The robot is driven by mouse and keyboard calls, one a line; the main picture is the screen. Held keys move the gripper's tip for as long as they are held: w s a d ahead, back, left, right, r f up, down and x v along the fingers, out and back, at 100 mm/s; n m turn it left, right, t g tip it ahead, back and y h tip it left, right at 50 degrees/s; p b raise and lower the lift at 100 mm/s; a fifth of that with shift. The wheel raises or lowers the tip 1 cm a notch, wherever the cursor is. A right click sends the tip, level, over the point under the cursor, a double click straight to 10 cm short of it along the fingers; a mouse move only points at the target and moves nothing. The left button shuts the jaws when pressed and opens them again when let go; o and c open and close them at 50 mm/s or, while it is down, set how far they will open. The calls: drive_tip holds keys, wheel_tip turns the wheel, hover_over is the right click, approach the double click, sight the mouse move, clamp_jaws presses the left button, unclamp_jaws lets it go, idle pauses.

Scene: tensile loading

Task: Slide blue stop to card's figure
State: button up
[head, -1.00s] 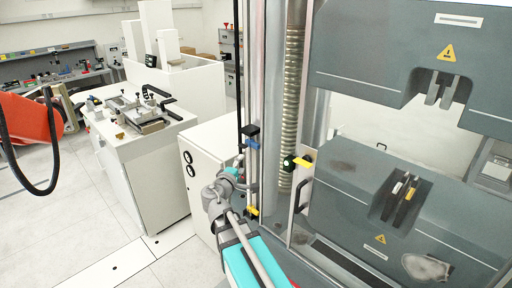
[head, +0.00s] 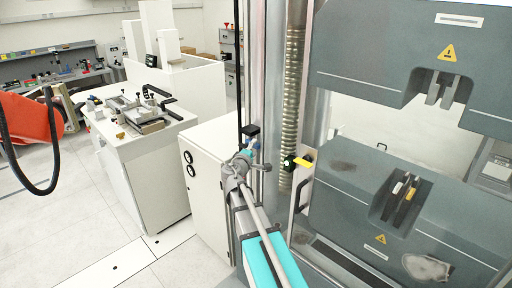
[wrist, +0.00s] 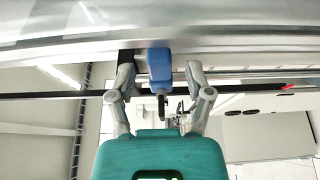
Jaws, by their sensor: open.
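The blue stop (wrist: 159,66) sits on the dark rail in the wrist view, between my two finger pads. A clear gap shows on its right side and a smaller one on its left. My gripper (wrist: 160,72) is open around it and does not grip it. In the head view my gripper (head: 246,154) is at the upright rail left of the ribbed column, and mostly hides the stop there. A small blue patch of the stop (head: 256,146) shows just below a black block (head: 251,130). No card with a figure can be made out.
The grey testing machine (head: 345,165) stands to the right, with a green-and-black knob (head: 289,162) and yellow tab (head: 303,163) near the rail. A white cabinet (head: 208,185) stands close to the left of my arm. A cart (head: 140,150) with fixtures stands farther left.

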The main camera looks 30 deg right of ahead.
drive_tip(key=shift+x, duration=1.05)
clamp_jaws()
